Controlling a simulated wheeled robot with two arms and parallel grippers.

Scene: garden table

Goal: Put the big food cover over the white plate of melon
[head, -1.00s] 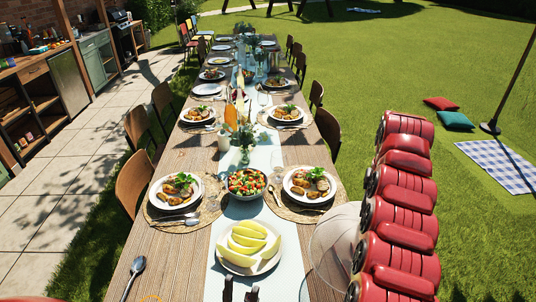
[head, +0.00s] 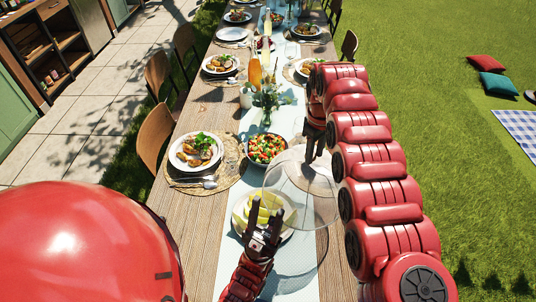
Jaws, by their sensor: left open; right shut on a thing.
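The big food cover (head: 318,182) is a see-through dome on the right side of the table. My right gripper (head: 313,152) points down at its top and is shut on it. The cover overlaps the right part of the white plate (head: 237,216) in the head view; whether it is lifted clear of the table is hard to tell. The plate holds several pale melon slices (head: 264,203) and sits on the pale runner. My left gripper (head: 265,222) is open and empty at the plate's near side, hiding part of the plate and melon.
A salad bowl (head: 266,148) stands just beyond the plate. A dinner plate (head: 196,151) on a woven mat lies to the left. Bottles and a flower vase (head: 267,101) stand farther up the runner. Bare wood is free left of the melon plate.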

